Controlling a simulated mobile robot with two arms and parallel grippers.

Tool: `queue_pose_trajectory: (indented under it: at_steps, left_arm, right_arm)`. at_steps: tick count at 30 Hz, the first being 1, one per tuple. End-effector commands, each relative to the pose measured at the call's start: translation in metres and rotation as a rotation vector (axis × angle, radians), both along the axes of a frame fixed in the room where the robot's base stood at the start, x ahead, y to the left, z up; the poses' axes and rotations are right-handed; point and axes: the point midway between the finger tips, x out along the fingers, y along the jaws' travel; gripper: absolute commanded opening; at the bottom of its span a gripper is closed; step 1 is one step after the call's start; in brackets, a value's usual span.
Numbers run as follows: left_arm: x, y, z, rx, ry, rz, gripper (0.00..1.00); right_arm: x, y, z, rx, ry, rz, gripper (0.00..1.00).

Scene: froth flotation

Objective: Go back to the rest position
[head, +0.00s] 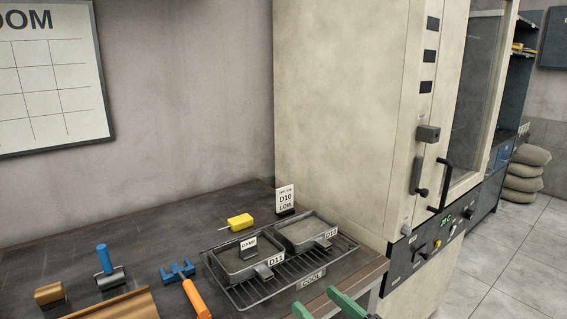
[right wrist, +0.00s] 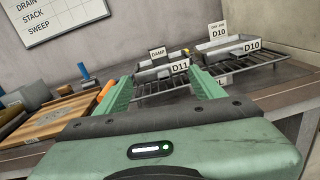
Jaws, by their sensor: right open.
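My right gripper (head: 322,303) shows at the bottom edge of the head view as two green fingers, spread apart. In the right wrist view its fingers (right wrist: 160,77) are also apart, with nothing held between them. They point toward the wire rack, short of tray D11 (head: 227,267). Tray D11 and tray D10 (head: 284,233) sit side by side on the rack marked COOL (head: 241,298). A DAMP tag (head: 249,243) stands at tray D11. My left gripper is in neither view.
The dark bench (head: 150,238) holds a yellow-handled tool (head: 240,221), a blue-and-orange tool (head: 187,285), a blue-handled roller (head: 107,270), a wooden block (head: 49,293) and a D10 LOW sign (head: 286,198). A tall beige cabinet (head: 340,110) stands at right.

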Motion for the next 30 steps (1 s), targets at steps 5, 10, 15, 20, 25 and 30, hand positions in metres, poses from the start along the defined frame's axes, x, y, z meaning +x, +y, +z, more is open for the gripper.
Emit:
queue_pose_trajectory:
  at_steps: [5,10,15,20,25,30]
  left_arm:
    - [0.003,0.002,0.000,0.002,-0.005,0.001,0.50]
    - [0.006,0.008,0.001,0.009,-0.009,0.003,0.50]
    - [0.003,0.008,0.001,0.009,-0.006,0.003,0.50]
    - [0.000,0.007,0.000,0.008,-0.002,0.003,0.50]
    - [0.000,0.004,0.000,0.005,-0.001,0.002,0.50]
    - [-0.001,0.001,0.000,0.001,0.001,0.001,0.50]
  right_arm:
    - [-0.001,-0.004,-0.007,0.174,0.133,-0.068,0.69]
    - [-0.003,-0.013,-0.021,0.412,0.316,-0.171,0.69]
    - [-0.012,-0.031,-0.049,0.746,0.558,-0.336,0.69]
    - [-0.040,-0.062,-0.101,1.210,0.861,-0.622,0.69]
    - [-0.108,-0.100,-0.174,1.779,1.118,-1.092,0.69]
    - [-0.172,-0.119,-0.216,2.121,1.165,-1.469,0.69]
